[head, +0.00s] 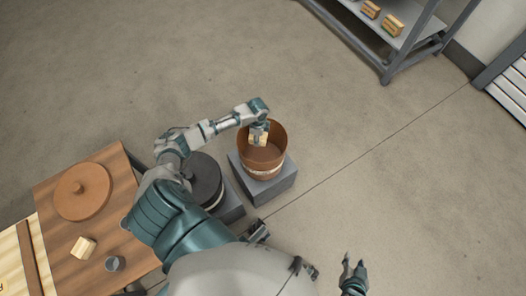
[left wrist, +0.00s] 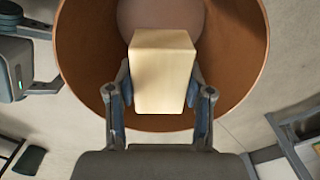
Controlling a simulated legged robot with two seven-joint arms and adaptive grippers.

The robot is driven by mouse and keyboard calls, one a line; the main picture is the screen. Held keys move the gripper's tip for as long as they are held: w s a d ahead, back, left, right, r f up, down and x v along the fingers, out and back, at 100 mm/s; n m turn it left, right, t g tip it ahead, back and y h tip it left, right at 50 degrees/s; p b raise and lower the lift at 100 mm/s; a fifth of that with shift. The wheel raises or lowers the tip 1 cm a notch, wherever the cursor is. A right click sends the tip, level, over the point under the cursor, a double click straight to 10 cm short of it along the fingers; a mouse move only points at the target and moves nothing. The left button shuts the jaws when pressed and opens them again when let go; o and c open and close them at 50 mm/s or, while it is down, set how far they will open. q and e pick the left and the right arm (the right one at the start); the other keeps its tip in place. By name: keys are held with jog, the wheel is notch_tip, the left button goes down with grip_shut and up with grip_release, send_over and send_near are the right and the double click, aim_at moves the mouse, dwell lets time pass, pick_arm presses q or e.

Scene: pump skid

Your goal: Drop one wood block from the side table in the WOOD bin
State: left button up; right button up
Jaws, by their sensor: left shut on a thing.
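My left gripper (head: 259,127) is shut on a pale wood block (head: 258,139). In the left wrist view the block (left wrist: 162,70) sits between the two fingers (left wrist: 160,100). It is held over the open mouth of a round brown bin (head: 264,166), whose rim (left wrist: 85,85) surrounds it in that view. The bin has a pale band whose lettering I cannot read. Another wood block (head: 83,247) lies on the side table (head: 60,215) at left. My right gripper (head: 353,262) is at the lower right, empty, with its fingers apart.
The brown bin stands on a grey plinth (head: 275,185). A dark lidded bin (head: 205,180) stands beside it, partly behind my left arm. A round brown lid (head: 82,192) and a small grey cup (head: 115,263) are on the table. A shelf (head: 400,35) stands at top right. Floor beyond is clear.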

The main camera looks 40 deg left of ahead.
pick_arm(q)
jog(key=o, duration=1.2)
jog(key=shift+o, duration=0.2)
notch_tip(320, 180, up, 12)
jog(key=shift+f, duration=0.15)
